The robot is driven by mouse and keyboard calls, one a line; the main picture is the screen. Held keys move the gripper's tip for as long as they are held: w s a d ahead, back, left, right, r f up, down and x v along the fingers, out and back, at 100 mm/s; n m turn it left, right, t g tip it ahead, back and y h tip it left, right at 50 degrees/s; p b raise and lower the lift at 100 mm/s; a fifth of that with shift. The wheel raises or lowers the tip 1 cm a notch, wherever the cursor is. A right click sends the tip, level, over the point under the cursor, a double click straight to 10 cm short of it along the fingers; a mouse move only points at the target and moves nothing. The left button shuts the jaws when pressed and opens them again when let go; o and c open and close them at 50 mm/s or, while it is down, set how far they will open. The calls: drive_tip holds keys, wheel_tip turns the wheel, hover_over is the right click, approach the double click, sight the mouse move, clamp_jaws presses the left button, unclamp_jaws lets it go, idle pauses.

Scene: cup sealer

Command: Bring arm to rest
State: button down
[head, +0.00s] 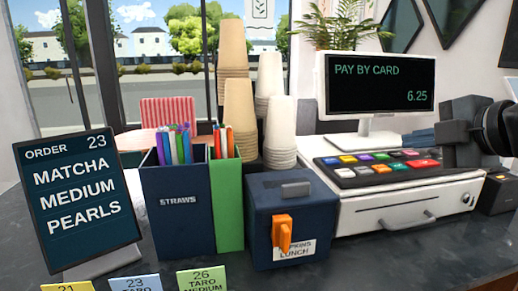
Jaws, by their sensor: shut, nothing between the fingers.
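My gripper (446,132) is at the right side of the head view, dark grey, with its black wrist running off the right edge. It appears in front of the right part of the cash register, above the coloured keys. Its fingers are shut with nothing between them. Most of my arm is out of view.
The white cash register (385,217) with its "PAY BY CARD" screen (380,84) stands behind. A navy napkin box (262,215) with an orange lever, a straws holder (180,212), stacked cups (283,130) and an order sign (78,195) crowd the counter. Bare counter (400,262) shows in front.

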drive_tip(key=s+a+f+m+t+h+b, duration=0.1)
drive_tip(key=s+a+f+m, duration=0.25)
drive_tip(key=f+m, duration=0.35)
drive_tip(key=s+a+f+m+t+b, duration=0.25)
drive_tip(key=s+f+m, duration=0.2)
drive_tip(key=f, duration=0.45)
drive_tip(key=s+a+f+m+t+h, duration=0.1)
drive_tip(key=s+a+f+m, duration=0.2)
drive_tip(key=s+f+m, duration=0.35)
drive_tip(key=s+f+m+g+h+b, duration=0.1)
drive_tip(key=s+f, duration=0.5)
drive_tip(key=s, duration=0.2)
drive_tip(key=s+f+m+g+h+b, duration=0.1)
drive_tip(key=s+f+m, duration=0.1)
drive_tip(key=s+f, duration=0.5)
drive_tip(key=s+d+r+n+b, duration=0.1)
drive_tip(key=s+d, duration=0.2)
drive_tip(key=s, duration=1.2)
drive_tip(key=shift+s+d+r+b, duration=0.15)
drive_tip(key=shift+d+r+b, duration=0.05)
drive_tip(key=shift+r+b, duration=0.1)
